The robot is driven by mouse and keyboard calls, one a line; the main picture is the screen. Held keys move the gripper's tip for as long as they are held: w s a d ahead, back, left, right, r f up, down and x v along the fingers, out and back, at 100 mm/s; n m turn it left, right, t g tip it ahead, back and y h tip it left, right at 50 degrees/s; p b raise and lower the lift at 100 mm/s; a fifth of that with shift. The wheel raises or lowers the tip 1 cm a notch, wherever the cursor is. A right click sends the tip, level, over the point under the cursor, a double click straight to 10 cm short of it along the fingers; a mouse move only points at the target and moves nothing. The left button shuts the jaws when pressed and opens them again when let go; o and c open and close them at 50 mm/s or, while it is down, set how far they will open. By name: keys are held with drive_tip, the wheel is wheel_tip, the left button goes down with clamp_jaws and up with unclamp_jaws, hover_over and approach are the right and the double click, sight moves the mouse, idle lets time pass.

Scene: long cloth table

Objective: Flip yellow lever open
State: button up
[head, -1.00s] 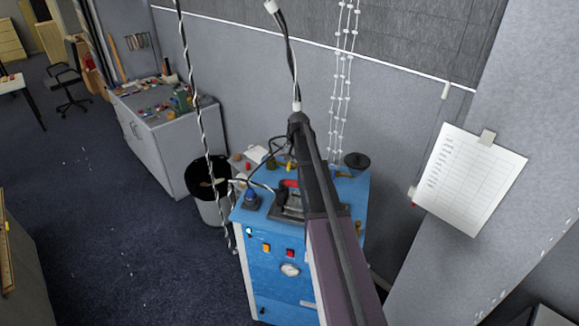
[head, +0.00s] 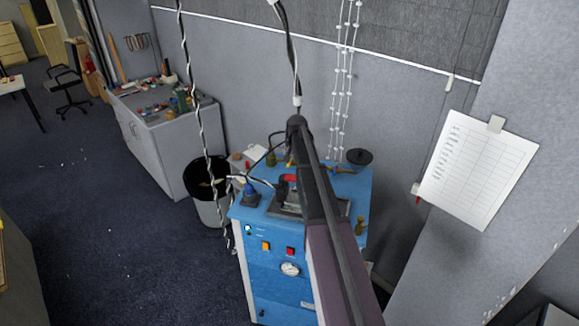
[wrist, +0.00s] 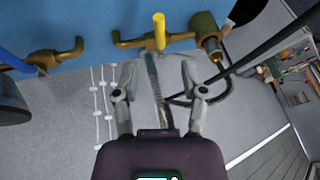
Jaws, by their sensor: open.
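The yellow lever (wrist: 159,30) sticks out from a brass pipe fitting (wrist: 208,38) at the top middle of the wrist view. The fitting runs along the edge of a blue surface. My gripper (wrist: 158,68) is open and empty, its two fingers spread on either side below the lever, with a visible gap to it. In the head view my own arm covers the middle of the blue cabinet (head: 270,277), so the gripper and most of the lever area are hidden there.
A black-lined bin (head: 207,182) stands left of the cabinet. Cables and a beaded white strand (head: 341,75) hang close to the arm.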

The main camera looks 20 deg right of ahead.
drive_tip(key=shift+b+x, duration=3.25)
drive_tip(key=shift+x, duration=0.7)
drive_tip(key=shift+d, duration=0.1)
clamp_jaws()
